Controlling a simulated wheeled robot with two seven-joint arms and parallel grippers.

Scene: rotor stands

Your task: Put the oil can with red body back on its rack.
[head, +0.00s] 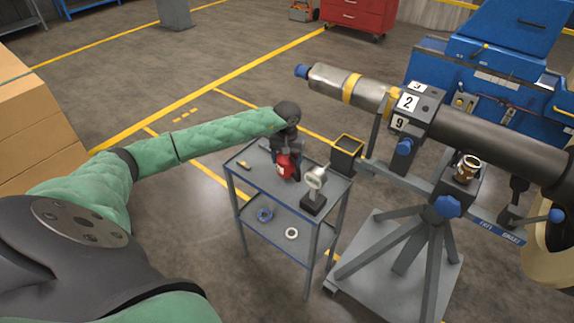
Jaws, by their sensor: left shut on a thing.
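The oil can with red body (287,166) is at the top of the small grey cart (243,180). My left gripper (286,152) reaches down from above and is shut on the can. The gripper hides the can's upper part. I cannot tell whether the can touches the cart top or is just above it. A dark open box with a yellow rim (347,141) is fixed to the rotor stand, just right of the cart; I cannot tell whether it is the rack. My right gripper is not in view.
A dial gauge on a black base (314,187) stands close to the right of the can. A small yellow-and-black tool (243,165) lies on the cart's left. Blue and white rings lie on the lower shelf. The rotor stand (446,208) with its long shaft fills the right.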

